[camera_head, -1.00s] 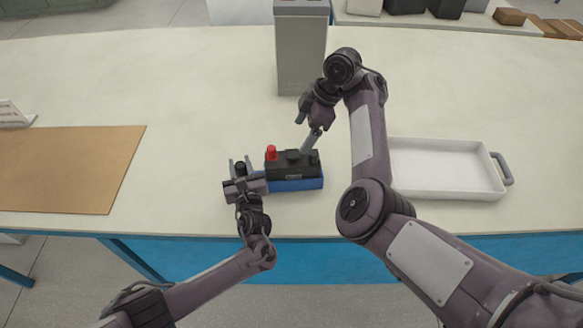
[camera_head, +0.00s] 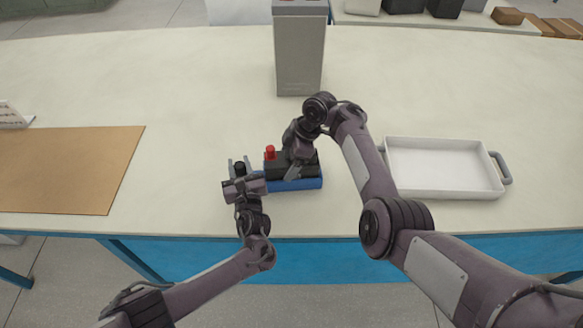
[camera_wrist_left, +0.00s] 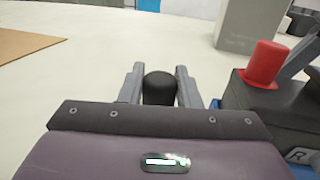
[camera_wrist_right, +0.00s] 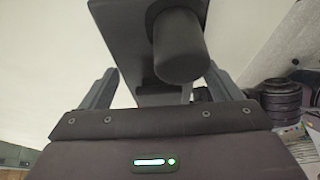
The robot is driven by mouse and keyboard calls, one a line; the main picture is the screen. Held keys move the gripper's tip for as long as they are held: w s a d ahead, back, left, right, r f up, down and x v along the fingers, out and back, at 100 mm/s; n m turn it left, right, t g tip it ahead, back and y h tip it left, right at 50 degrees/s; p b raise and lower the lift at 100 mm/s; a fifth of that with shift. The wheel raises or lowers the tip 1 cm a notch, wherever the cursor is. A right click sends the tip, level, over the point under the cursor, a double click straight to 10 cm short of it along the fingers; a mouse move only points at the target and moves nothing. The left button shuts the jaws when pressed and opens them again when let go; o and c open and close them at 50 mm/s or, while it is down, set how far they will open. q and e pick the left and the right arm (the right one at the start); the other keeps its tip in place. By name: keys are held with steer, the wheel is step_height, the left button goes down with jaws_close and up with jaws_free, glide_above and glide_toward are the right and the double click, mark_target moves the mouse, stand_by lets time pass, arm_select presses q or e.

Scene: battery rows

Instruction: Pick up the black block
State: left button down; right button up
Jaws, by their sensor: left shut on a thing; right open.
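The black block (camera_head: 272,168) sits on a blue base (camera_head: 295,185) near the table's front edge. A red cap (camera_head: 270,152) stands on its left end, also seen in the left wrist view (camera_wrist_left: 263,65). My right gripper (camera_head: 291,174) is over the block's middle, hiding part of it. In the right wrist view its fingers are apart, with a dark face and black cylindrical knob (camera_wrist_right: 178,45) before them; contact cannot be told. My left gripper (camera_head: 240,164) is left of the block, shut on a small black rounded cap (camera_wrist_left: 160,88).
A white tray (camera_head: 440,192) with grey handles lies at the right. A tall grey box (camera_head: 299,60) stands behind the block. A brown mat (camera_head: 70,170) lies at the left. The table (camera_head: 180,80) is clear at the back left.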

steer(key=shift+c, duration=0.4)
jaws_close()
steer(key=shift+w+r, duration=0.15)
steer(key=shift+r, duration=0.25)
arm_select(q)
steer(key=shift+f, duration=0.15)
arm_select(e)
step_height(320, 180, up, 10)
steer(key=shift+f, duration=0.2)
arm_select(q)
steer(key=c, duration=1)
jaws_free()
steer(key=shift+s, duration=0.1)
steer(key=s, duration=0.3)
steer(key=s+d, duration=0.1)
steer(key=s, duration=0.3)
steer(key=s+d, duration=0.1)
steer(key=s, duration=0.3)
steer(key=shift+s+d, duration=0.15)
steer(key=shift+s, duration=0.05)
steer(key=shift+w, duration=0.1)
